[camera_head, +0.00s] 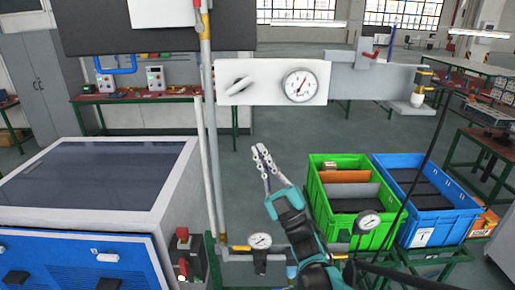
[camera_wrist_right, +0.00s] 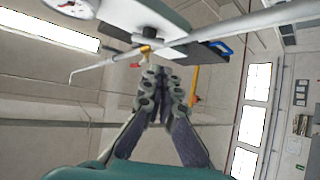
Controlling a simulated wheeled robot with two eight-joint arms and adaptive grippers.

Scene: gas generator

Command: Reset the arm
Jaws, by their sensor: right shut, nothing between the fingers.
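My right gripper (camera_head: 262,152) is near the middle of the head view, its fingers pointing up and slightly left. Its teal and black arm comes in from below. The fingers are shut and hold nothing. In the right wrist view the gripper (camera_wrist_right: 160,72) also shows, with its two grey fingers meeting at the tips. The gripper is below the white gauge panel (camera_head: 258,86) and to the right of the vertical pipe (camera_head: 208,140), apart from both in the picture. My left gripper is not in view.
A round gauge (camera_head: 300,85) sits on the panel. A small gauge (camera_head: 259,241) is on the low pipework. A blue and white generator cabinet (camera_head: 75,255) stands left. A green crate (camera_head: 318,190) and a blue crate (camera_head: 456,221) stand right. Floor shows behind the gripper.

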